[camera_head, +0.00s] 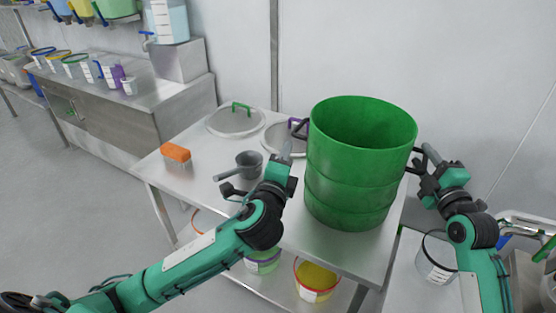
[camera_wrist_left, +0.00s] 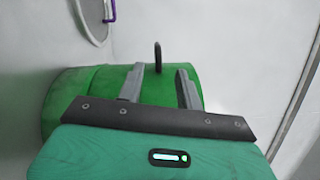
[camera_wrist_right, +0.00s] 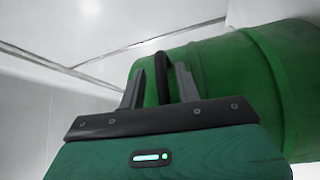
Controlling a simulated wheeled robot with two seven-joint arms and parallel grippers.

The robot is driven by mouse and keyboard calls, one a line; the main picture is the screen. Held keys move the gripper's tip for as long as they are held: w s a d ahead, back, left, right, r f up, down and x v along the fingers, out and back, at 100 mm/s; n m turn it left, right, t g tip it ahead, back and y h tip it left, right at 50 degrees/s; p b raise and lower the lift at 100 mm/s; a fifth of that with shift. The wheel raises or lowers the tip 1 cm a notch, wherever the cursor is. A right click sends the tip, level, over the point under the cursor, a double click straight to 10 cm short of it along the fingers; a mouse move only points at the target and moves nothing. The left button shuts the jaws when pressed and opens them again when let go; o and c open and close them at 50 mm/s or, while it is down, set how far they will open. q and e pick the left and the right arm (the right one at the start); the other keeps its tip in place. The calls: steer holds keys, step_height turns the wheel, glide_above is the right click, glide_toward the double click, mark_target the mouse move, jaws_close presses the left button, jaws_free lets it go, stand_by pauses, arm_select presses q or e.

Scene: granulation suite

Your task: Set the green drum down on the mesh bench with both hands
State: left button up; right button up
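The green drum (camera_head: 353,185) is upright and open-topped, at the right of a metal bench (camera_head: 225,198). Its base appears to rest on the bench; I cannot tell if there is a small gap. The bench top looks smooth, with no mesh visible. My left gripper (camera_head: 284,152) is at the drum's left side. In the left wrist view its fingers (camera_wrist_left: 159,88) are apart, with a black drum handle (camera_wrist_left: 157,54) beyond and between them. My right gripper (camera_head: 416,166) is at the drum's right side. In the right wrist view its fingers (camera_wrist_right: 161,88) stand apart around the other black handle (camera_wrist_right: 162,72).
Left of the drum are an orange brush (camera_head: 175,153), a grey scoop (camera_head: 246,162) and a lid with a green handle (camera_head: 235,121). Another lid (camera_head: 283,139) lies behind. A yellow-filled bucket (camera_head: 315,279) is below the bench. A lower grey surface with a bucket (camera_head: 437,258) is right.

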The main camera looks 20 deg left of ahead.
steer(key=shift+s+d, duration=0.1)
steer(key=shift+s, duration=0.1)
arm_select(q)
steer(key=shift+s, duration=0.35)
arm_select(e)
steer(key=v, duration=1.1)
steer(key=shift+s, duration=0.25)
arm_select(q)
steer(key=shift+d+f, duration=0.1)
arm_select(e)
steer(key=shift+d+f, duration=0.1)
steer(key=shift+d, duration=0.1)
